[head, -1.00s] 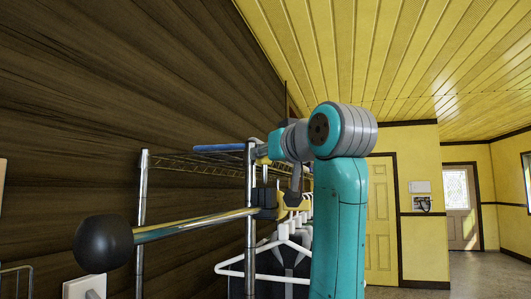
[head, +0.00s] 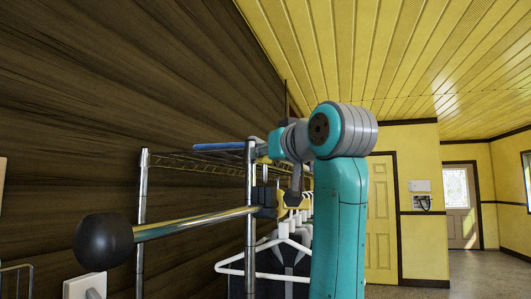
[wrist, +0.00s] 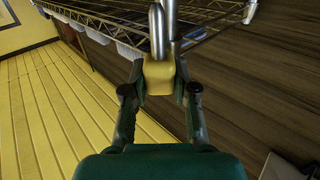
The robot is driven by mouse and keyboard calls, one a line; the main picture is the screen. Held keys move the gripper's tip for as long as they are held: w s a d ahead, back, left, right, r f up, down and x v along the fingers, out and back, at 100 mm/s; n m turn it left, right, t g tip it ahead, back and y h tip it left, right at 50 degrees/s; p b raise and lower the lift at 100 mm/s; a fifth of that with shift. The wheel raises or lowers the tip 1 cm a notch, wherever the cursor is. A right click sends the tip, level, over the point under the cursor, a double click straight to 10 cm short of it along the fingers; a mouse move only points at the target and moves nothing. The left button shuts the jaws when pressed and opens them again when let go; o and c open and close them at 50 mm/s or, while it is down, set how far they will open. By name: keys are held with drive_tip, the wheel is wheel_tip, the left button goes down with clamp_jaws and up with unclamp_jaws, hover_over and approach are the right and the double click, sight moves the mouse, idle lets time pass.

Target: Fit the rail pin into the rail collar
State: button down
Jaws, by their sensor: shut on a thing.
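In the wrist view my gripper (wrist: 160,88) is shut on a yellow block, which I take to be part of the rail pin (wrist: 158,76). Bright chrome bars show just beyond the block, one with a rounded end. In the head view a chrome rail (head: 190,224) with a black ball end (head: 103,241) runs to yellow and dark parts beside the chrome post. My arm partly hides that area. I cannot clearly make out the rail collar, or whether the pin touches it.
A wire rack with chrome posts (head: 142,210) stands by the dark plank wall (head: 110,100). White hangers (head: 262,270) hang just below my gripper. The wire shelf (wrist: 112,22) also shows close in the wrist view. Open floor (head: 480,275) lies at the right.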

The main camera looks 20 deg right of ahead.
sight(266, 175)
drive_tip(key=shift+f, duration=2.55)
idle(3.1)
drive_tip(key=shift+c, duration=1.7)
unclamp_jaws()
drive_tip(key=shift+r, duration=0.1)
drive_tip(key=s+d, duration=0.1)
drive_tip(key=s, duration=0.5)
drive_tip(key=shift+s, duration=0.4)
